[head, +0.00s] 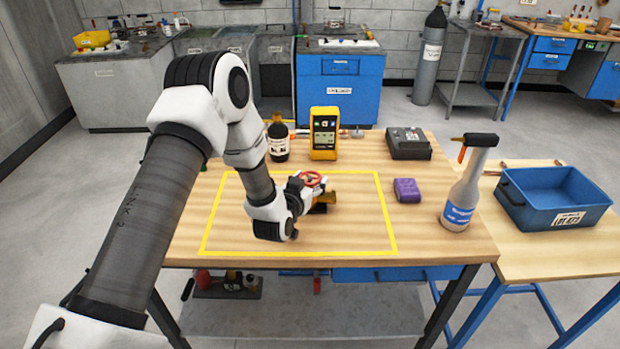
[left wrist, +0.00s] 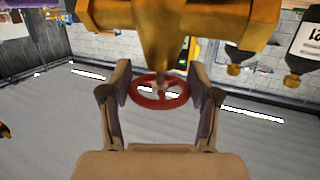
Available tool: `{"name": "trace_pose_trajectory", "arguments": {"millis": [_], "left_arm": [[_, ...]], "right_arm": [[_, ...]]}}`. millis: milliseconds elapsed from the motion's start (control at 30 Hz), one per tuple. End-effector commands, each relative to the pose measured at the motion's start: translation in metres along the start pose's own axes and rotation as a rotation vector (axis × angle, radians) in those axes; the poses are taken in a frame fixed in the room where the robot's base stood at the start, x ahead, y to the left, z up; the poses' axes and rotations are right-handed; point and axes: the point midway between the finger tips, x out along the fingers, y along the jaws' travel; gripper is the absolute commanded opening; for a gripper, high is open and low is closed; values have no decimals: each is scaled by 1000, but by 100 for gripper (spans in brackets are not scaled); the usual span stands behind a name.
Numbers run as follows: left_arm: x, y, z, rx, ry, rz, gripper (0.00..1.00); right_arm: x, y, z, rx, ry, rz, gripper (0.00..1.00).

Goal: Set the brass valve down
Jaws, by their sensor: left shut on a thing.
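The brass valve (head: 328,198) with its red handwheel (head: 312,179) is inside the yellow outline (head: 388,215) on the wooden table. My left gripper (head: 302,186) is shut on the valve at its left side, and the arm partly hides it. In the left wrist view the brass body (left wrist: 165,22) fills the top and the red handwheel (left wrist: 140,100) sits between the fingers (left wrist: 160,95). A dark patch shows just under the valve; I cannot tell whether it touches the table or hangs slightly above it. My right gripper is not in view.
Behind the outline stand a dark bottle (head: 278,142), a yellow meter (head: 324,138) and a dark grey device (head: 408,146). A blue bin (head: 565,190) is on the side table. The outlined area looks otherwise clear.

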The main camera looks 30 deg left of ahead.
Motion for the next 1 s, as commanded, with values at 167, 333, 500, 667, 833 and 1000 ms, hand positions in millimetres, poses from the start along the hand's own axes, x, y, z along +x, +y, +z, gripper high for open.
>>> {"name": "trace_pose_trajectory", "arguments": {"millis": [167,333,500,667,833,1000], "left_arm": [[1,0,0,-1,6,0,0],[1,0,4,-1,5,0,0],[1,0,4,-1,2,0,86],[1,0,4,-1,2,0,86],[-1,0,-1,-2,2,0,86],[-30,0,3,-4,0,-1,86]], "right_arm": [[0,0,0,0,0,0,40],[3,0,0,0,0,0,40],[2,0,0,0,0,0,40],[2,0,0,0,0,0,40],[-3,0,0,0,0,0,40],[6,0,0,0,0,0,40]]}}
